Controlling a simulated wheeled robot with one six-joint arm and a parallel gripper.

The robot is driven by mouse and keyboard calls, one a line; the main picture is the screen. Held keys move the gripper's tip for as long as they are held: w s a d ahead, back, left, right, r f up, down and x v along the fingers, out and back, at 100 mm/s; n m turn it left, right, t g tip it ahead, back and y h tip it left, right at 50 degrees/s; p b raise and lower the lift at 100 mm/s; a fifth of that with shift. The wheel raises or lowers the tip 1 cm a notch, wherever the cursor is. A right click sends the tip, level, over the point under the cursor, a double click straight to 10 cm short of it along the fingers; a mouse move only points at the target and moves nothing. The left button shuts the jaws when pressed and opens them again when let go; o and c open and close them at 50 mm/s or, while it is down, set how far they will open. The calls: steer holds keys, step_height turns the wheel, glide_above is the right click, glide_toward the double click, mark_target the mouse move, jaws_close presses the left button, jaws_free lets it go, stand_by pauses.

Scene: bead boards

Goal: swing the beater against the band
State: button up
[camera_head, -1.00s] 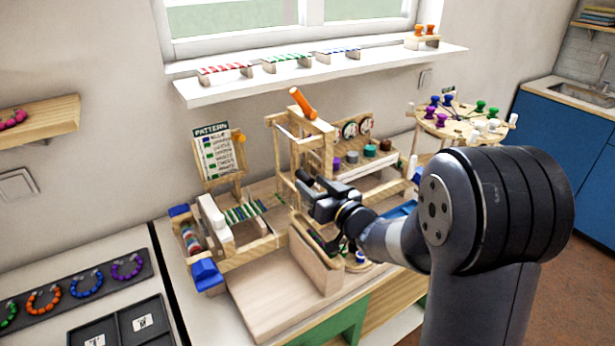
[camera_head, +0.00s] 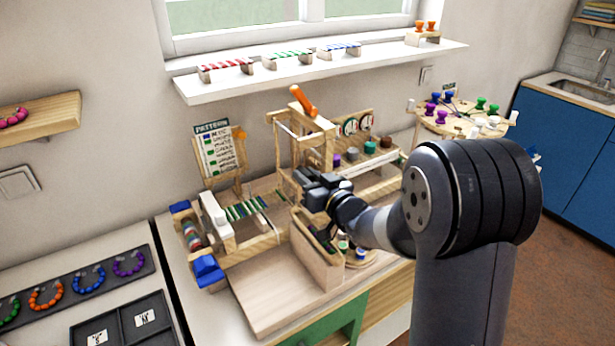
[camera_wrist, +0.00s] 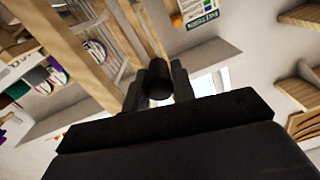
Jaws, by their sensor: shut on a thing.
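A wooden band loom stands on the table, with a green-and-white striped band (camera_head: 246,209) stretched across its left part. An upright wooden frame (camera_head: 315,160) with an orange lever (camera_head: 303,100) on top rises at its middle. My gripper (camera_head: 303,180) is at the front of this frame, to the right of the band. In the wrist view my gripper (camera_wrist: 158,88) is shut on a dark round handle (camera_wrist: 158,78), which seems to be the beater's. The beater's lower part and its contact with the band are hidden or too small to tell.
A pattern card (camera_head: 219,151) stands behind the band. Blue knobs (camera_head: 207,270) are at the loom's left end. A wooden box (camera_head: 314,255) stands below my gripper. A round peg table (camera_head: 445,121) is at right. Bare board (camera_head: 272,300) lies in front.

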jaws_close()
steer(key=shift+s+a+r+m+b, duration=0.1)
steer(key=shift+s+a+m, duration=0.25)
steer(key=shift+m, duration=0.4)
steer(key=shift+s+a+r+m+b, duration=0.1)
steer(key=shift+s+a+m, duration=0.1)
steer(key=shift+a+m, duration=0.4)
steer(key=shift+s+a+r+m+b, duration=0.1)
steer(key=shift+s+a+m, duration=0.15)
steer(key=shift+m, duration=0.6)
